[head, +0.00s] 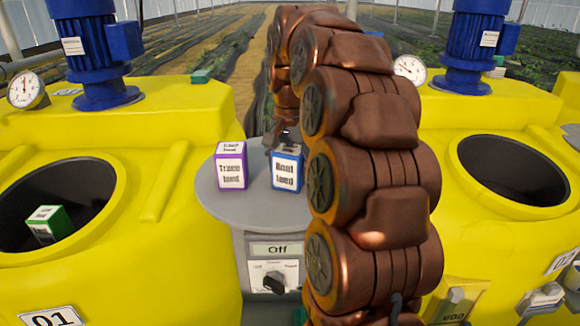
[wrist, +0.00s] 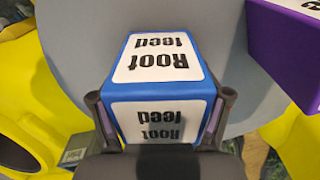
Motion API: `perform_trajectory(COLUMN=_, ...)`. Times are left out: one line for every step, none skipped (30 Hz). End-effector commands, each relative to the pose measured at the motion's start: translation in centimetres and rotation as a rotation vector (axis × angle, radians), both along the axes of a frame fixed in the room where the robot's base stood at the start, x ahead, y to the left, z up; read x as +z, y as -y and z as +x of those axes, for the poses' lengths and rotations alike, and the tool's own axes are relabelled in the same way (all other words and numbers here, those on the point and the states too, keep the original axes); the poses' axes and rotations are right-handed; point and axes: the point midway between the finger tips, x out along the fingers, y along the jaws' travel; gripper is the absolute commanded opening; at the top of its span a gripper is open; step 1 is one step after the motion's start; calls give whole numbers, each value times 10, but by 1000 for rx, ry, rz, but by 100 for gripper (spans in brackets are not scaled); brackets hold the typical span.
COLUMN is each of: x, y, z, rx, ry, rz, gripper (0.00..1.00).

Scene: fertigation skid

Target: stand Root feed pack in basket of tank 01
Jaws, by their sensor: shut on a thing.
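The Root feed pack (head: 287,173) is a blue box with white labels, upright at the right of the round grey table top. It also shows in the wrist view (wrist: 155,60). My gripper (wrist: 160,108) is shut on it, one finger on each side; in the head view my arm partly hides the gripper (head: 284,140). The pack appears to be on the table top, but I cannot tell whether its base touches. Tank 01 (head: 190,140) is yellow, at the left, with a round dark opening (head: 85,185). The basket is not clearly distinguishable inside it.
A purple Trace feed pack (head: 231,166) stands on the grey table top (head: 212,196) beside the blue one. A green pack (head: 48,224) sits in tank 01's opening. A control box with a dial (head: 274,282) is under the table. Another yellow tank (head: 470,235) is at right.

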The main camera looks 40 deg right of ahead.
Motion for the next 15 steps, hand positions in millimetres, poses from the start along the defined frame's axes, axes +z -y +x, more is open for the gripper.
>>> perform_trajectory(x=-2, y=0, z=0, rx=0, ry=-3, rz=2, gripper=15)
perform_trajectory(x=-2, y=0, z=0, rx=0, ry=-5, rz=2, gripper=15)
perform_trajectory(x=-1, y=0, z=0, rx=0, ry=-3, rz=2, gripper=15)
perform_trajectory(x=0, y=0, z=0, rx=0, ry=-3, rz=2, gripper=15)
perform_trajectory(x=1, y=0, z=0, rx=0, ry=-3, rz=1, gripper=15)
perform_trajectory(x=2, y=0, z=1, rx=0, ry=-2, rz=1, gripper=15)
perform_trajectory(x=4, y=0, z=1, rx=0, ry=-2, rz=1, gripper=15)
perform_trajectory(x=6, y=0, z=1, rx=0, ry=-2, rz=1, gripper=15)
perform_trajectory(x=8, y=0, z=0, rx=0, ry=-2, rz=1, gripper=15)
perform_trajectory(x=10, y=0, z=1, rx=0, ry=-1, rz=0, gripper=15)
perform_trajectory(x=13, y=0, z=1, rx=0, ry=0, rz=0, gripper=15)
perform_trajectory(x=15, y=0, z=1, rx=1, ry=1, rz=0, gripper=15)
perform_trajectory(x=17, y=0, z=1, rx=1, ry=1, rz=-1, gripper=15)
perform_trajectory(x=18, y=0, z=1, rx=1, ry=0, rz=0, gripper=15)
perform_trajectory(x=20, y=0, z=1, rx=1, ry=-1, rz=0, gripper=14)
